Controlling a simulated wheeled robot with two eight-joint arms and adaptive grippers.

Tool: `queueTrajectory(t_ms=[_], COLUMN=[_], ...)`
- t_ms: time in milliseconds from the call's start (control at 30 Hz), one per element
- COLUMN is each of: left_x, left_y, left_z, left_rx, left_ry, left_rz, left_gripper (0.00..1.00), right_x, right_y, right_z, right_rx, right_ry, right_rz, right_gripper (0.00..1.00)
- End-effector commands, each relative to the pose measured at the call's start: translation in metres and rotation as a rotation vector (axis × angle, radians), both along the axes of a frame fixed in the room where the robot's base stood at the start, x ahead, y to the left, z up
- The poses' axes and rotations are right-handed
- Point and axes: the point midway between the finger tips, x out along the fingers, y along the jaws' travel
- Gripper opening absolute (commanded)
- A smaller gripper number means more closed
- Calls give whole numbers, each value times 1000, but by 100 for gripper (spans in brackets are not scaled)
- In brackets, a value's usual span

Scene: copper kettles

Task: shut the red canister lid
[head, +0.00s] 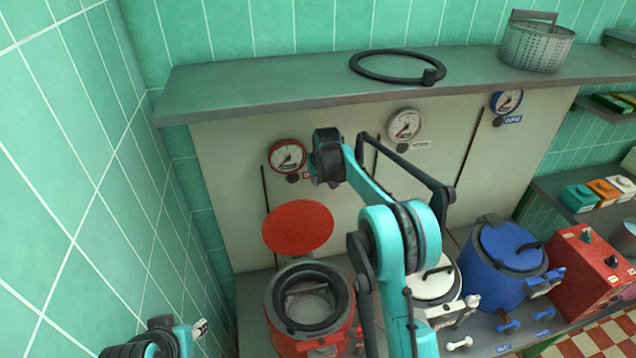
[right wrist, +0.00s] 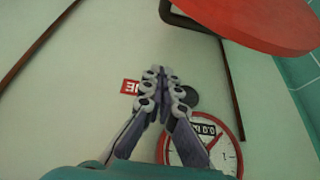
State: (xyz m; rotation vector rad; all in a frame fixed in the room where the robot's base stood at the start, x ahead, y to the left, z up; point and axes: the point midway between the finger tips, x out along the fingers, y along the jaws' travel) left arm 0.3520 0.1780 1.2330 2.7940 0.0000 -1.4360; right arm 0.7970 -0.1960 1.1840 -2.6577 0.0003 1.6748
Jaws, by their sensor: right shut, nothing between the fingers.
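The red canister (head: 289,340) stands at the front of the counter, its dark-rimmed mouth uncovered. Its red lid (head: 298,227) stands raised behind the mouth, its flat red face toward the head camera. My right gripper (head: 326,182) is up by the panel, above and right of the lid, beside the red gauge. In the right wrist view its fingers (right wrist: 160,78) are together and empty, apart from the lid (right wrist: 265,22) and its dark handle (right wrist: 184,22). My left gripper (head: 198,328) is partly in view at the lower left; its fingers are unclear.
A red-rimmed gauge (head: 287,157) is on the panel behind the lid. A white canister (head: 432,290) and a blue canister (head: 500,262) stand to the right. A shelf (head: 260,87) above holds a black ring (head: 385,78) and a perforated basket (head: 537,48).

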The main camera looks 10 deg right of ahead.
Motion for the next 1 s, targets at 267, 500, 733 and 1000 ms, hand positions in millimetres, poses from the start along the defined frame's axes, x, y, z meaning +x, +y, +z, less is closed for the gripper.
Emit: queueTrajectory(t_ms=[267, 500, 733, 1000], left_x=[0, 0, 0, 0], left_y=[0, 0, 0, 0], left_z=[0, 1, 2, 2], left_rx=[0, 0, 0, 0], left_ry=[0, 0, 0, 0], left_rz=[0, 0, 0, 0], left_gripper=[40, 40, 40, 40], right_x=[24, 10, -8, -10], right_y=[0, 0, 0, 0], right_z=[-51, -66, -68, -68], right_rx=[0, 0, 0, 0], right_ry=[0, 0, 0, 0], right_rz=[0, 0, 0, 0], right_gripper=[0, 0, 0, 0])
